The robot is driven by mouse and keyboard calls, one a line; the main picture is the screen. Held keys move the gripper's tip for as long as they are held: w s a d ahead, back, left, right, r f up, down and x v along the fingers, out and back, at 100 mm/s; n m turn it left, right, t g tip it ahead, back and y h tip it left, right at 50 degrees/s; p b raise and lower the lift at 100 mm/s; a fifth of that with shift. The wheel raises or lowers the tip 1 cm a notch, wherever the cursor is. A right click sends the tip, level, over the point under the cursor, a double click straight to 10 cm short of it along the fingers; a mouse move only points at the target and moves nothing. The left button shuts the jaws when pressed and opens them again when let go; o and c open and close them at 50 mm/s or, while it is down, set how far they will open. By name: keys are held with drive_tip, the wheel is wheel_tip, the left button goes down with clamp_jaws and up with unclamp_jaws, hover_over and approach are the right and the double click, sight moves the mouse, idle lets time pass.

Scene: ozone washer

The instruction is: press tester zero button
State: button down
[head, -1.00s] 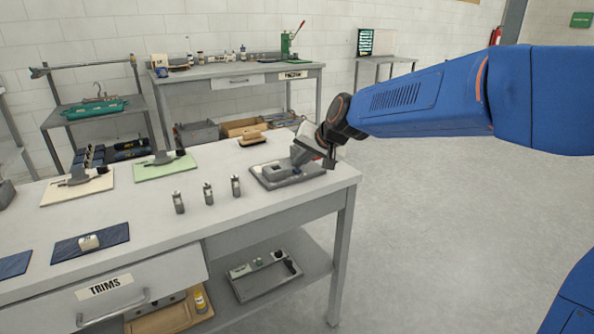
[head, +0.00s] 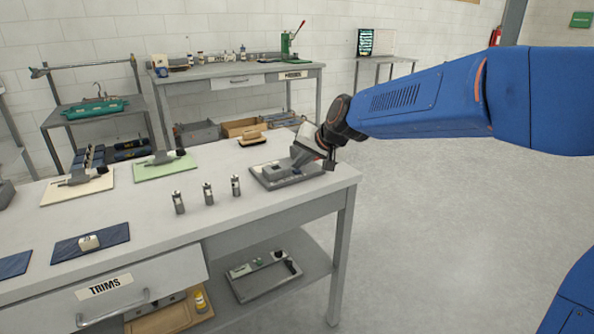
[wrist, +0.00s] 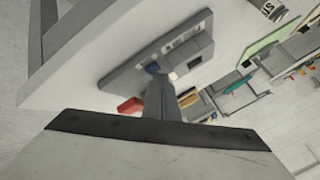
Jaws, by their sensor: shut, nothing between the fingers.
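A grey tester (head: 272,174) lies flat at the right end of the near table, with a raised block on it. My gripper (head: 297,158) is over its right part, its tips low and close to the tester's surface. In the wrist view the shut fingers (wrist: 160,82) point at the tester (wrist: 125,78), with nothing between them. I cannot tell whether the tips touch the button; the fingers partly hide that area.
Three small grey cylinders (head: 207,193) stand left of the tester. A brown-topped block (head: 251,139) lies behind it. A green mat (head: 165,165) with a tool lies further left. The table's right edge is close to the tester; open floor lies beyond.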

drive_tip(key=shift+r, duration=0.8)
drive_tip(key=shift+r, duration=0.1)
wheel_tip(320, 180, up, 5)
drive_tip(key=shift+f, duration=0.1)
idle(0.3)
idle(0.4)
